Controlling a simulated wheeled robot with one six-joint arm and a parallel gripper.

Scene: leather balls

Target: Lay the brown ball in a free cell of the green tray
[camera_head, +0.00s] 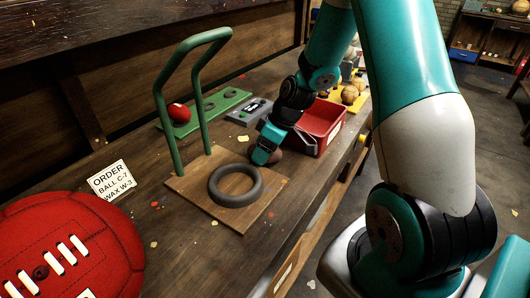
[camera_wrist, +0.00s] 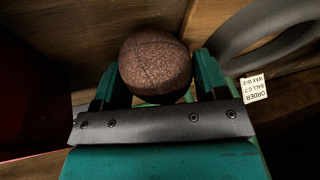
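The brown ball (camera_wrist: 155,66) sits between the two teal fingers of my gripper (camera_wrist: 158,82) in the wrist view. The fingers stand apart on either side of it, with a thin gap at the right finger. In the head view my gripper (camera_head: 264,150) points down at the table, and the ball (camera_head: 280,155) is mostly hidden behind it, beside the red bin. The green tray (camera_head: 220,104) lies further back to the left. A red ball (camera_head: 179,112) is in its left end cell; the middle and right cells look empty.
A wooden board (camera_head: 190,186) carries a green bent-tube frame (camera_head: 162,110) and a dark ring (camera_head: 236,186) left of my gripper. A red bin (camera_head: 325,125) stands right. A grey panel (camera_head: 249,110) lies beside the tray. A large red ball (camera_head: 70,245) and order card (camera_head: 112,180) are front left.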

